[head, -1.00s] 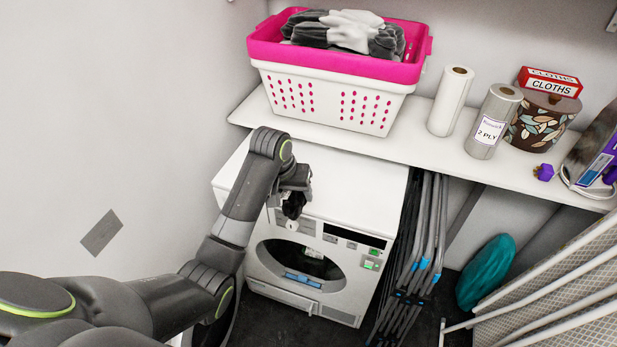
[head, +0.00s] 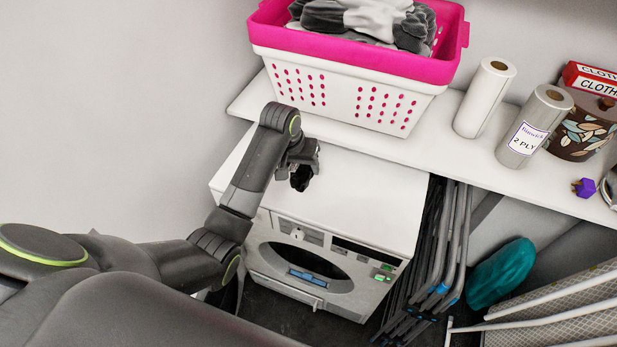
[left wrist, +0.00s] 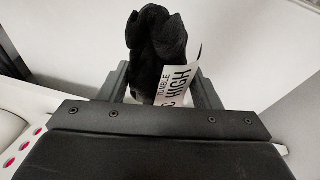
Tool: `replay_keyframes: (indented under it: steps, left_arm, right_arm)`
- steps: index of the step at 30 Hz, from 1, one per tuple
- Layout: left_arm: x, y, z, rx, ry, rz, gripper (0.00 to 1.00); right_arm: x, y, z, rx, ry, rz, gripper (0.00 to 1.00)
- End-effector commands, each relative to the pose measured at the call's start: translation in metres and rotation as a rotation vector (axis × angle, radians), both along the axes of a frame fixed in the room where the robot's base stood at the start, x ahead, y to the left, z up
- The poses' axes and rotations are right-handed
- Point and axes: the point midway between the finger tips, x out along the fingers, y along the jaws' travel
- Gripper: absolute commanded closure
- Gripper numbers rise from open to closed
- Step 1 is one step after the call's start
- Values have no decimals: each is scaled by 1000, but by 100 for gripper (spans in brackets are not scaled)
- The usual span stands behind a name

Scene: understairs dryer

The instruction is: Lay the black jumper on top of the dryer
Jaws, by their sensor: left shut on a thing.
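The black jumper (left wrist: 155,45) is bunched between the fingers of my left gripper (left wrist: 160,90) in the left wrist view. A white label reading "TUMBLE HIGH" (left wrist: 178,83) hangs from it. In the head view, my left gripper (head: 301,172) is shut on the dark jumper, small and partly hidden, and appears over the top of the white dryer (head: 365,205). I cannot tell whether the jumper touches the top. The visible dryer top is bare. My right gripper is not in view.
A shelf (head: 440,140) overhangs the dryer's back. It carries a pink-rimmed white basket (head: 345,90) of clothes, paper rolls (head: 535,127) and a patterned pot (head: 585,130). Folded grey frames (head: 445,250) stand close at the dryer's right. A wall is at left.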

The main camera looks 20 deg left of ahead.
Motion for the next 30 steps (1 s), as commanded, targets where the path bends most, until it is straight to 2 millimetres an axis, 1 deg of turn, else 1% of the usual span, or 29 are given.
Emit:
replay_keyframes:
  steps: [1,3,8,15,18,28,29,30]
  left_arm:
    - [-1,-1,-9,-2,5,1,69]
    - [-1,0,-21,-2,5,1,69]
    - [0,0,-37,0,1,0,69]
    - [-1,0,-68,0,2,1,69]
    - [-1,0,-74,0,1,0,69]
    - [0,0,-77,-1,-1,0,69]
    - [-1,0,-76,0,-1,0,39]
    - [-1,0,-76,0,-1,0,33]
  right_arm:
    - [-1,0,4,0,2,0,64]
    - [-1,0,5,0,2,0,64]
    - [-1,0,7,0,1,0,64]
    - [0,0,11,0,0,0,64]
    - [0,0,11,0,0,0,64]
    - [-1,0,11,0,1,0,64]
    - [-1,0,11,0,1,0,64]
    - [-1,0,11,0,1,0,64]
